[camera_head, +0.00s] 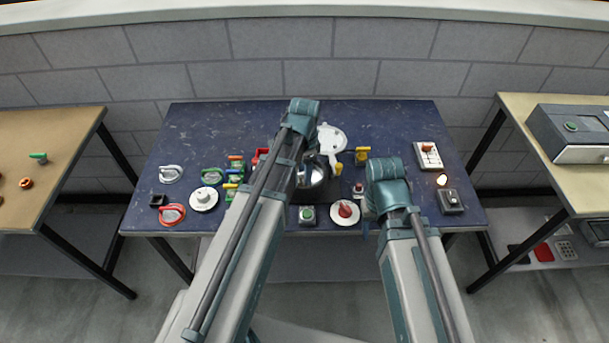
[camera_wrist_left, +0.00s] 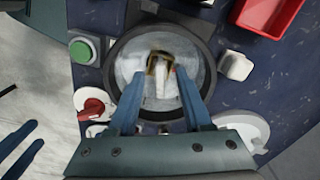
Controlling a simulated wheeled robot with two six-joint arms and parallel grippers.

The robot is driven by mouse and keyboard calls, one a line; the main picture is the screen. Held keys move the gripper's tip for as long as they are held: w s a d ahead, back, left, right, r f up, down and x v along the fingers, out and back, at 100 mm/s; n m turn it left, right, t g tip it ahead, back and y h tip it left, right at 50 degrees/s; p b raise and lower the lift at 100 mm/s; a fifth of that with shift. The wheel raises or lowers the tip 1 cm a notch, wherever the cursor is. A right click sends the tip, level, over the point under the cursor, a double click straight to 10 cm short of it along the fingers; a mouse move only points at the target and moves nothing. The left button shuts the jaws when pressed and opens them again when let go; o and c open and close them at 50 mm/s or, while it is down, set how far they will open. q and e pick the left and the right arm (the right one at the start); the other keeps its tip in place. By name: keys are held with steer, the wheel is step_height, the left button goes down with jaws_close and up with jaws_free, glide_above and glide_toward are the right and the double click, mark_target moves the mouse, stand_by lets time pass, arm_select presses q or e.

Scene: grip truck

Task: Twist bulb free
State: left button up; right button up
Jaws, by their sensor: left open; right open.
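A shiny round globe (camera_head: 312,174), which looks like a large bulb, sits in a black round base near the middle of the blue table. In the left wrist view the globe (camera_wrist_left: 142,61) fills the base's dark ring, with a pale piece and a brownish loop at its centre. My left gripper (camera_wrist_left: 161,74) is open, its two blue fingers reaching over the globe; I cannot tell whether they touch it. In the head view my left arm hides part of the globe. My right gripper (camera_wrist_left: 40,134) is open and empty, off to one side. A small glowing bulb (camera_head: 441,180) is at the right.
Green button (camera_head: 307,213) and red knob (camera_head: 345,209) stand close in front of the globe. A white round piece (camera_head: 332,138) lies behind it, and a red tray (camera_wrist_left: 270,14) is beside it. Several valves stand left. The back left of the table (camera_head: 220,130) is clear.

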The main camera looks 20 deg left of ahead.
arm_select(q)
steer(key=shift+r+p, duration=2.95)
steer(key=shift+r, duration=0.3)
arm_select(e)
step_height(320, 180, up, 6)
steer(key=shift+r, duration=0.25)
arm_select(q)
steer(key=shift+f, duration=0.1)
steer(key=s+d+n+y, duration=0.1)
steer(key=s+d+n, duration=0.6)
steer(key=s+d, duration=0.3)
steer(key=s, duration=0.4)
steer(key=shift+s+d, duration=0.2)
steer(key=shift+d, duration=0.05)
steer(key=shift+a, duration=0.1)
